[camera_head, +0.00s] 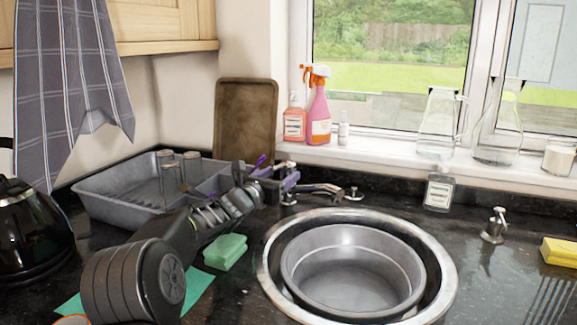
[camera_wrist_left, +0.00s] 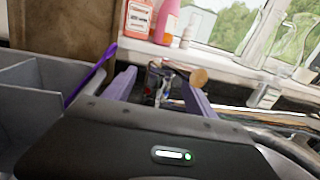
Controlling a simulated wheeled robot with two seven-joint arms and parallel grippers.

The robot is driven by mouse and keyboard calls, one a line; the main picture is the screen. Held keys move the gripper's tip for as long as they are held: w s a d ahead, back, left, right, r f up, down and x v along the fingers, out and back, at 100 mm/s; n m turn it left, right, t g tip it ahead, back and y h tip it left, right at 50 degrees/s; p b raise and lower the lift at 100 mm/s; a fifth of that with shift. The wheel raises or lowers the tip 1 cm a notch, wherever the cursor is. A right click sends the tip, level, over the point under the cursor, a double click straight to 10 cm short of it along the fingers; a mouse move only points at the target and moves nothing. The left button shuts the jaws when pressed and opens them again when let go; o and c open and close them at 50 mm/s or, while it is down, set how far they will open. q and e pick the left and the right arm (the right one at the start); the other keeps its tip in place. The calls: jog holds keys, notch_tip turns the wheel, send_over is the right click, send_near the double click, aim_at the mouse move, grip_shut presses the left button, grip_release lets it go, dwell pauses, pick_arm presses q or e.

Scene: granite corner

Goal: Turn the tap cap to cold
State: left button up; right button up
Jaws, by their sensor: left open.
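The chrome tap stands behind the sink, with its spout (camera_head: 320,188) reaching right over the rim. One small tap cap (camera_head: 354,193) shows at the right of the spout. Another metal part (camera_head: 284,165) shows just behind my left gripper. My left gripper (camera_head: 278,178) is open, its purple fingers close to the left part of the tap. In the left wrist view the tap (camera_wrist_left: 160,80) appears between and beyond the fingers, with a round tan end near the right finger. Contact cannot be told. Cap markings are too small to read. My right gripper is not in view.
A grey dish rack (camera_head: 115,205) with glasses lies left of the gripper. A round basin (camera_head: 350,265) sits in the sink (camera_head: 450,280). A green sponge (camera_head: 226,250) lies beneath my left arm.

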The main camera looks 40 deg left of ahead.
aim_at(284, 172)
pick_arm(q)
jog(key=w+p, duration=0.1)
jog(key=w, duration=0.1)
jog(key=w+p, duration=0.1)
jog(key=shift+w+a+r+p, duration=0.2)
jog(key=shift+w+a+p, duration=0.15)
jog(key=shift+w, duration=0.05)
jog(key=shift+w+a+f, duration=0.15)
jog(key=shift+w+f, duration=0.05)
jog(key=shift+w, duration=0.4)
jog(key=shift+c, duration=0.6)
grip_shut()
